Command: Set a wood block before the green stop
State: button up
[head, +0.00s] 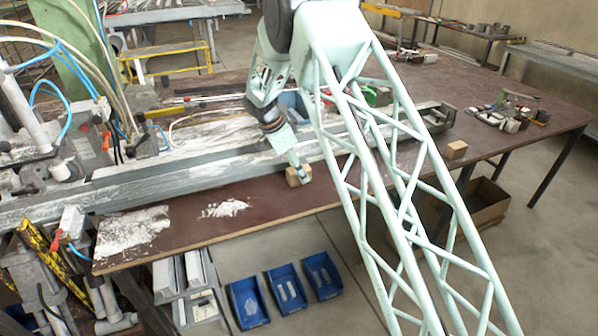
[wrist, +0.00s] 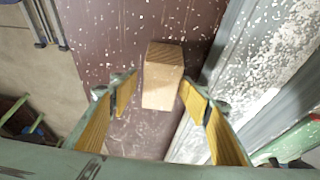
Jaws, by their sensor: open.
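A light wood block (head: 298,176) stands on the brown bench top, near its front edge and just in front of the long grey profile. My gripper (head: 299,170) is directly over this block, pointing down. In the wrist view the wood block (wrist: 162,84) lies between the yellow pads of my open gripper (wrist: 156,95), with a gap visible on the left and the right pad very close. A second wood block (head: 456,150) sits farther right on the bench. A green piece (head: 370,95), perhaps the green stop, shows behind the profile, partly hidden by my arm.
The grey profile (head: 215,165) runs along the bench beside the block, and its edge also fills the right of the wrist view (wrist: 262,75). White chips lie on the bench at left. Blue bins (head: 285,288) stand below the front edge. Tools and small parts (head: 510,115) lie far right.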

jog(key=shift+a+r, duration=0.1)
jog(key=shift+r, duration=0.05)
jog(key=v, duration=1.1)
jog(key=shift+r, duration=0.3)
jog(key=shift+a, duration=0.1)
jog(key=s+d+r+n+y, duration=0.1)
jog(key=s+d+r+n, duration=0.2)
jog(key=s+d+r, duration=1)
jog(key=s+d+r+n+y, duration=0.1)
jog(key=s+d+r+n, duration=0.2)
jog(key=s+d+r, duration=0.85)
jog(key=s+d+r+n+y, duration=0.15)
jog(key=s+r, duration=0.25)
jog(key=s, duration=0.6)
jog(key=s+d+r+n, duration=0.2)
jog(key=s+d+r, duration=0.1)
jog(key=s, duration=0.7)
jog(key=s+f+n+t, duration=0.1)
jog(key=s, duration=0.8)
jog(key=s+d+f+n+t, duration=0.1)
jog(key=s+f+n, duration=0.1)
jog(key=s, duration=0.7)
jog(key=shift+d+f, duration=0.2)
jog(key=shift+d, duration=0.05)
